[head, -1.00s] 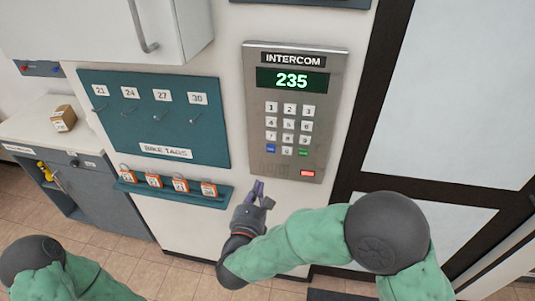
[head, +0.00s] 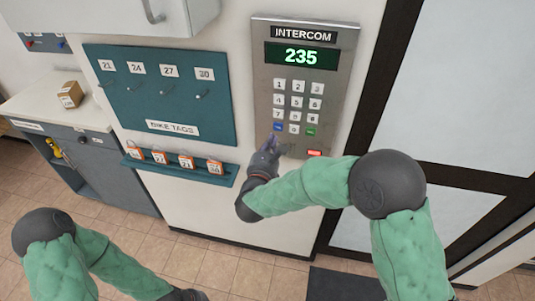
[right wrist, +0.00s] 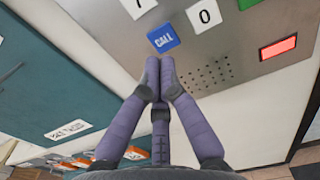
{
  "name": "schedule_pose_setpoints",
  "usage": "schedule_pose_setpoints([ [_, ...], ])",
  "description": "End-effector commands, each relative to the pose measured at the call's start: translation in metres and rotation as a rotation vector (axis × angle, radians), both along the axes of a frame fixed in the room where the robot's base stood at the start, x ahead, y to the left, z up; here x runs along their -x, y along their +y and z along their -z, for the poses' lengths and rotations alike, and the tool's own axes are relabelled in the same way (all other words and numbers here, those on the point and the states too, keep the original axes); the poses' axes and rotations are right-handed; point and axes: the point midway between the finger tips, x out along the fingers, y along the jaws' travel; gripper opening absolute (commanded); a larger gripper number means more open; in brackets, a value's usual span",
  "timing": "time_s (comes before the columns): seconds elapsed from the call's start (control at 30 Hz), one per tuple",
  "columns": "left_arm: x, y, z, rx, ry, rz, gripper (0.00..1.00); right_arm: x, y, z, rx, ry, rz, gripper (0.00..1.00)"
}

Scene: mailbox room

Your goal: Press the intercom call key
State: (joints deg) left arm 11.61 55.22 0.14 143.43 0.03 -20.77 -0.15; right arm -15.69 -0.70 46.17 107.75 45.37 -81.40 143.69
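The intercom panel (head: 343,70) is a metal plate on the wall; its green display (head: 301,55) reads 235. The blue call key (head: 278,127) is at the lower left of the keypad. In the right wrist view the call key (right wrist: 163,39) is marked CALL. My right gripper (head: 272,142) is just below that key. In the right wrist view the gripper (right wrist: 160,78) has its purple fingertips together with nothing between them, pointing at the call key with a small visible gap.
A green key (head: 311,132) and a lit red button (head: 315,153) are right of the call key. A teal bike tags board (head: 150,115) with hooks, and a shelf with several orange tags (head: 186,161), are to the left. A dark door frame (head: 365,110) is at the right.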

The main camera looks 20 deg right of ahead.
Motion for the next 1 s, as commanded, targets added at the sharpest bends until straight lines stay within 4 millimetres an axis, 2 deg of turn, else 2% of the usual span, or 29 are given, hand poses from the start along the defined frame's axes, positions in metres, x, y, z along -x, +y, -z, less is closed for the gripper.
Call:
schedule_pose_setpoints([
  [0.1, 0.000, 0.000, 0.001, 0.000, 0.000, 0.000, 0.00, -0.016, -0.011, 0.001, -0.001, 0.001, 0.002, 0.00],
  [0.3, 0.000, 0.000, 0.002, 0.000, 0.000, 0.000, 0.00, -0.031, -0.019, 0.000, -0.001, 0.000, 0.000, 0.00],
  [0.77, 0.000, 0.000, 0.003, 0.000, 0.000, 0.000, 0.00, -0.034, -0.021, 0.000, -0.001, -0.001, -0.002, 0.00],
  [1.0, 0.000, 0.000, 0.018, 0.000, 0.000, 0.000, 0.00, -0.041, -0.025, 0.003, -0.002, -0.002, 0.001, 0.00],
])
